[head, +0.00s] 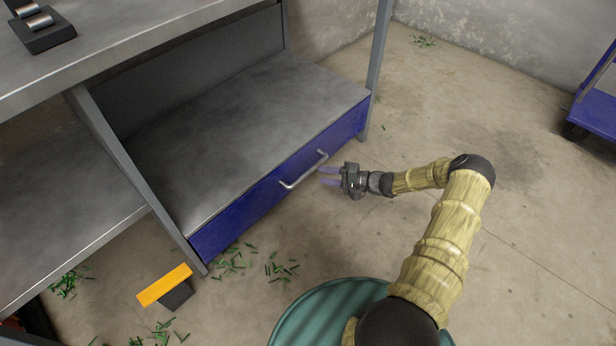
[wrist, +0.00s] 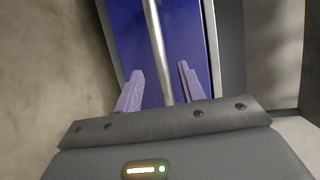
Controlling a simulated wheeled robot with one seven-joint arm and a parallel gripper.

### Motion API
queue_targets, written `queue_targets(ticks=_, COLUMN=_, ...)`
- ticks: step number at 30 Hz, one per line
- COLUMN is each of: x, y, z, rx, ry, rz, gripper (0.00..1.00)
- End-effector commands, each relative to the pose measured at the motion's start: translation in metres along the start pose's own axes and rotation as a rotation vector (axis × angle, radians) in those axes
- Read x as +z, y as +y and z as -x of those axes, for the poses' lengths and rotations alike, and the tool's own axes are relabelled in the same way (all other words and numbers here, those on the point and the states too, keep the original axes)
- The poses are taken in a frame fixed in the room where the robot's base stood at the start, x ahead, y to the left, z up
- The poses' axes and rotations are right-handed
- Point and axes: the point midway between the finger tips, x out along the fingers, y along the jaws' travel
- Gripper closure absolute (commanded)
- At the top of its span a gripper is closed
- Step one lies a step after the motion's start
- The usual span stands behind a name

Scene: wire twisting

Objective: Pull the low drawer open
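The low drawer (head: 238,214) has a blue front under the workbench's lower shelf and looks shut. Its metal bar handle (head: 303,170) sits near the middle of the front. My gripper (head: 328,176) is open just in front of the handle, near its right end. In the wrist view the handle (wrist: 158,50) runs lengthwise between the two purple fingers of the gripper (wrist: 160,85), with gaps on both sides. The blue drawer front (wrist: 190,40) lies behind it. I cannot tell how deep the handle is between the fingers.
The workbench's grey shelf (head: 240,120) is above the drawer, with a metal leg (head: 377,60) at its right end. Green scraps (head: 280,268) and an orange-and-black object (head: 166,288) lie on the floor. A blue cart (head: 597,105) stands at far right.

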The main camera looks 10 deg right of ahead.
Motion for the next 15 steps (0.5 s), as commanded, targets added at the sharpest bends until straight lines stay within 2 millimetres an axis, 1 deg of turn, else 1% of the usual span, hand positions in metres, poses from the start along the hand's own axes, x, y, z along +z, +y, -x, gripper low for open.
queue_targets(ticks=1, x=0.001, y=0.004, z=-0.011, rx=-0.001, ry=-0.004, rz=0.001, gripper=0.6)
queue_targets(ticks=9, x=0.0, y=0.003, z=-0.055, rx=0.0, ry=-0.002, rz=0.002, gripper=0.6)
queue_targets(ticks=12, x=0.0, y=0.002, z=-0.065, rx=0.0, ry=-0.002, rz=0.002, gripper=0.6)
queue_targets(ticks=15, x=0.0, y=0.001, z=-0.07, rx=0.0, ry=0.0, rz=0.001, gripper=0.6)
